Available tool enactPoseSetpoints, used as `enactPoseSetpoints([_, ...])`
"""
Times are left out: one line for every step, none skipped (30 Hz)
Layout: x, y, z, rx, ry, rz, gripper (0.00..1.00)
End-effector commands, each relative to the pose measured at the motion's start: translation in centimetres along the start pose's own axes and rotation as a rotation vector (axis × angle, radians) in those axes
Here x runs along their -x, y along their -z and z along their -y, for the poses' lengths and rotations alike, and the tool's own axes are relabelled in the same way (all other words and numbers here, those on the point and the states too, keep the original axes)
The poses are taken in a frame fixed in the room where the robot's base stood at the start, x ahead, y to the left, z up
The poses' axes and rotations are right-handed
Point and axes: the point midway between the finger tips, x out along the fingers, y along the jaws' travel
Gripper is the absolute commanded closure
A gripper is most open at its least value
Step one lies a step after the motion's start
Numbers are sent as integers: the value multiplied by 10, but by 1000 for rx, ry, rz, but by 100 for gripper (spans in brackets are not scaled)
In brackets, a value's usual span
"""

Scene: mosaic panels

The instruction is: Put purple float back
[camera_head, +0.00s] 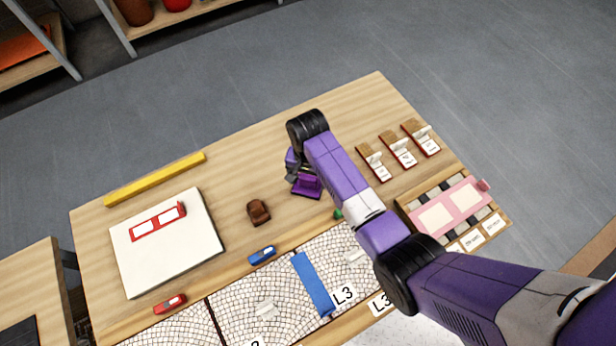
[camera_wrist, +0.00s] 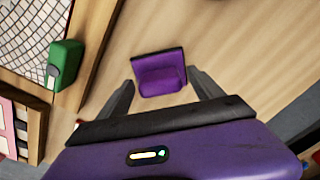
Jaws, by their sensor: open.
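The purple float (camera_head: 307,186) lies on the wooden table, just below my gripper in the head view. In the wrist view the purple float (camera_wrist: 159,74) shows as a flat plate with a raised purple grip, lying between and slightly beyond my fingertips. My gripper (camera_wrist: 160,84) is open, with one dark finger on each side of the float and bare table visible between. I cannot tell how high the fingers are above the table. In the head view my gripper (camera_head: 294,170) is partly hidden by my wrist.
A brown block-like object (camera_head: 258,212) and a blue-handled tool (camera_head: 262,255) lie left of the float. A green object (camera_wrist: 65,65) is beside the mosaic panels. A white board (camera_head: 165,250) with a red frame and a yellow bar (camera_head: 155,180) lie left. Small red-edged holders (camera_head: 398,150) stand right, above a pink tray (camera_head: 450,207).

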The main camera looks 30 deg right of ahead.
Motion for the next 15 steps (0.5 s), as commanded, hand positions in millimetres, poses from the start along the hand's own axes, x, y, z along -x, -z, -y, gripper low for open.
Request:
enactPoseSetpoints([1, 0, 0, 0, 0, 0, 24])
enactPoseSetpoints([2, 0, 0, 0, 0, 0, 24])
enactPoseSetpoints([5, 0, 0, 0, 1, -1, 24])
enactPoseSetpoints([7, 0, 0, 0, 1, -1, 24])
enactPoseSetpoints([10, 0, 0, 0, 1, -1, 24])
enactPoseSetpoints([15, 0, 0, 0, 1, -1, 24])
enactPoseSetpoints([20, 1, 1, 0, 2, -2, 24])
enactPoseSetpoints([25, 0, 0, 0, 2, -2, 24])
enactPoseSetpoints([34, 1, 1, 0, 3, -3, 24])
enactPoseSetpoints([40, 0, 0, 0, 2, -2, 24])
enactPoseSetpoints([46, 1, 1, 0, 3, -3, 24])
enactPoseSetpoints([55, 1, 1, 0, 2, -2, 24])
enactPoseSetpoints([61, 1, 1, 0, 3, -3, 24])
enactPoseSetpoints([68, 1, 0, 0, 2, -2, 24])
enactPoseSetpoints([76, 1, 1, 0, 3, -3, 24])
